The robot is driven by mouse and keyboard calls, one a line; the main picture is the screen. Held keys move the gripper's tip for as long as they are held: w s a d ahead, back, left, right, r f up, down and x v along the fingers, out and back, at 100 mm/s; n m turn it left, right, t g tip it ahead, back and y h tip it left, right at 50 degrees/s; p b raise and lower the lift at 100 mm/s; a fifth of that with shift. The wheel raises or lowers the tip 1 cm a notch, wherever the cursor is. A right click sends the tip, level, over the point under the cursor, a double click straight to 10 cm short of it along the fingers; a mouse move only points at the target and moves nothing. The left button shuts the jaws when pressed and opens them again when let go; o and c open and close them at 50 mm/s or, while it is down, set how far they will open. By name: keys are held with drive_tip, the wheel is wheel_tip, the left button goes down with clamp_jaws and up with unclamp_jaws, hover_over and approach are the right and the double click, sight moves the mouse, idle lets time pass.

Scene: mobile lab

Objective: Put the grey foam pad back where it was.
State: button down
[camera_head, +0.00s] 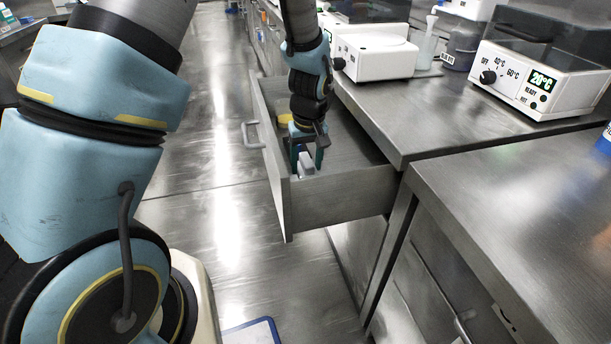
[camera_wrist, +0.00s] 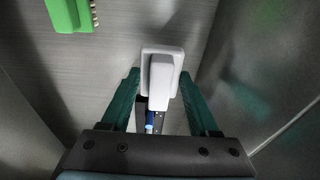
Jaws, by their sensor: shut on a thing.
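My gripper (camera_head: 308,145) is inside the open drawer (camera_head: 340,195), pointing down near its front panel. In the wrist view its two green fingers (camera_wrist: 160,82) stand on either side of a pale grey-white block, which I take to be the grey foam pad (camera_wrist: 159,88). The gripper is shut on it. The pad also shows as a small pale shape below the fingers in the head view (camera_head: 306,164). A wider pale edge shows around the block's far end; I cannot tell whether it is part of it. A small blue and dark piece shows near the gripper's palm.
A green brush-like thing (camera_wrist: 66,13) lies on the drawer floor, apart from the fingers. The drawer walls are close around my gripper.

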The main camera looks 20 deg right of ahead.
sight(306, 175)
drive_tip(key=shift+f, duration=1.9)
drive_tip(key=shift+f, duration=0.15)
drive_tip(key=shift+c, duration=0.7)
unclamp_jaws()
drive_tip(key=r, duration=0.4)
drive_tip(key=s+r, duration=0.1)
drive_tip(key=r, duration=0.7)
drive_tip(key=shift+s+a+r, duration=0.1)
drive_tip(key=shift+s, duration=0.15)
drive_tip(key=shift+p, duration=0.3)
